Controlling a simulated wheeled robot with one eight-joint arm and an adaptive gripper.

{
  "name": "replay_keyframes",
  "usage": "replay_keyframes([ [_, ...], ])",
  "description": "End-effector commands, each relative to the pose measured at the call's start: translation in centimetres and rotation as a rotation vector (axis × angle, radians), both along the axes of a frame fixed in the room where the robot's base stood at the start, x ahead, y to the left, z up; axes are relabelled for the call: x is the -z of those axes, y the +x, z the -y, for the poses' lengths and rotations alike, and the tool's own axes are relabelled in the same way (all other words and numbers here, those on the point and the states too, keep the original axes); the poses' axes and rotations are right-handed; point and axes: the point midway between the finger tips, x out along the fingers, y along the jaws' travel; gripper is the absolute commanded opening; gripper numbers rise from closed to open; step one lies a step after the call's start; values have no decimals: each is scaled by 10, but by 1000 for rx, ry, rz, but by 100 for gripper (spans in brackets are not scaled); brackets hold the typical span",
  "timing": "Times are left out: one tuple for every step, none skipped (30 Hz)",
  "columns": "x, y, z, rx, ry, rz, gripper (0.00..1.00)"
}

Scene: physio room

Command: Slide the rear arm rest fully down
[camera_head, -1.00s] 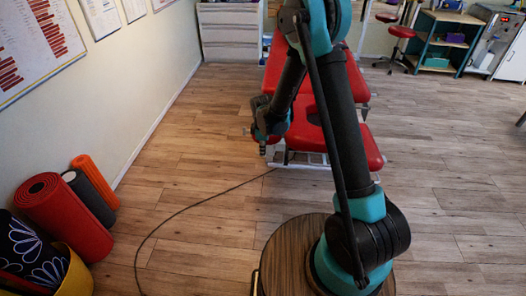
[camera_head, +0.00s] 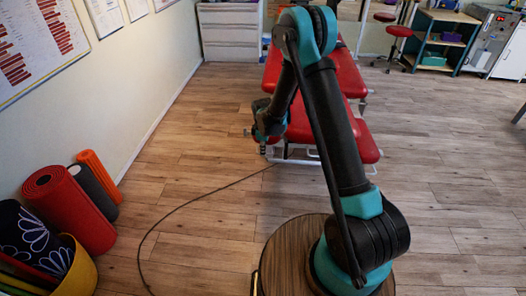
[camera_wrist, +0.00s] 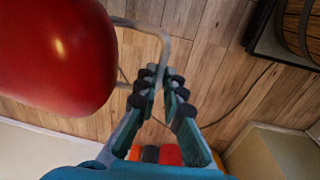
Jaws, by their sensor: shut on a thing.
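The treatment table (camera_head: 345,80) has red padded sections and a pale frame, and stands beyond my arm in the head view. In the wrist view a large red rounded pad (camera_wrist: 50,50) fills the upper left. A bent grey metal bar (camera_wrist: 140,24) runs from beside this pad down between my fingers. My gripper (camera_wrist: 160,82) is shut on this bar at its fingertips, with the pad to its left. In the head view my gripper (camera_head: 256,141) is at the table's near left corner. My arm hides part of the table, and the bar cannot be made out there.
Rolled mats (camera_head: 68,208) and a yellow bin (camera_head: 78,268) stand by the left wall. A dark cable (camera_head: 190,207) crosses the wooden floor. A red stool (camera_head: 397,32) and shelf (camera_head: 440,40) are at the back right. The floor right of the table is open.

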Motion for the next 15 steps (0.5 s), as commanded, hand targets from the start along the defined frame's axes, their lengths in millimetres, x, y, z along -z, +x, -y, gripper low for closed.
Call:
replay_keyframes([
  [0,0,-1,0,1,0,0],
  [0,0,-1,0,1,0,0],
  [0,0,-1,0,1,0,0],
  [0,0,-1,0,1,0,10],
  [0,0,-1,0,1,0,14],
  [0,0,-1,0,1,0,19],
  [0,0,-1,0,1,0,23],
  [0,0,0,0,1,0,27],
  [0,0,0,0,1,0,29],
  [0,0,0,0,1,0,29],
  [0,0,0,0,1,0,29],
  [0,0,0,0,1,0,29],
  [0,0,0,0,1,0,29],
  [0,0,0,0,1,0,29],
  [0,0,0,0,1,0,29],
])
